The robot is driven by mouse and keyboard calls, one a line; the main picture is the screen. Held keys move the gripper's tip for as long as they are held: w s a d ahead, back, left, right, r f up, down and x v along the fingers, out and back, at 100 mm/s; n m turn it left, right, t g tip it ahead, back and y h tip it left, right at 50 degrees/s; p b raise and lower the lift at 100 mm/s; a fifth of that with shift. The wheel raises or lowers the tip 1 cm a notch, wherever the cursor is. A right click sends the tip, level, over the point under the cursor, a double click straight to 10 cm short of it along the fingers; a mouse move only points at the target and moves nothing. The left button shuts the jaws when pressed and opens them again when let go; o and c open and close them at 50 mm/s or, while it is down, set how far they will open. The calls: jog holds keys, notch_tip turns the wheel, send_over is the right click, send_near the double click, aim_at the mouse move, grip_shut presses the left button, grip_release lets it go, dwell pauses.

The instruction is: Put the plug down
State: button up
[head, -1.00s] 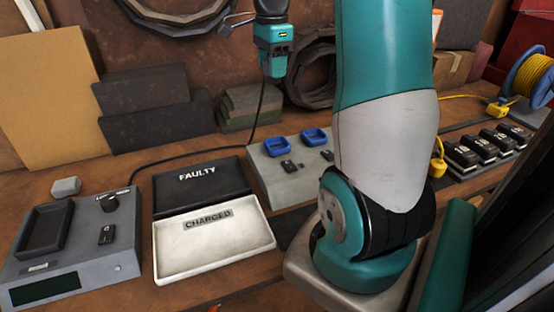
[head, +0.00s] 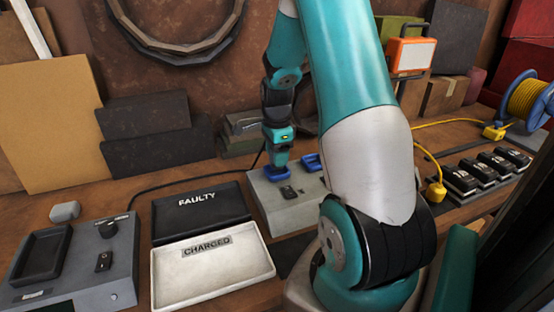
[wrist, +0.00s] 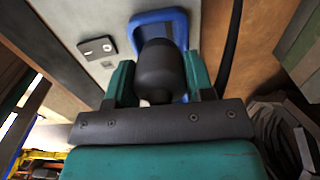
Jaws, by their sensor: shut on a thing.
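My gripper (head: 278,160) is low over the grey box (head: 270,205) at its left blue holder (head: 277,173). In the wrist view my gripper (wrist: 158,82) is shut on a dark grey, rounded plug (wrist: 160,72) between its teal fingers. The plug overlaps the blue holder (wrist: 184,17); I cannot tell whether it touches or sits in it. In the head view the plug is hidden by the gripper. A black cable (wrist: 231,45) runs beside the gripper.
A second blue holder (head: 312,162) sits to the right on the box. Left are the FAULTY tray (head: 205,212), the CHARGED tray (head: 262,262) and a grey meter (head: 70,282). Several black batteries (head: 460,180) and a yellow plug (head: 436,194) stand right.

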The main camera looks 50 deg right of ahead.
jog(key=shift+f, duration=1.1)
jog(key=shift+f, duration=0.4)
jog(key=o, duration=1)
jog(key=shift+c, duration=0.2)
jog(key=shift+r, duration=0.1)
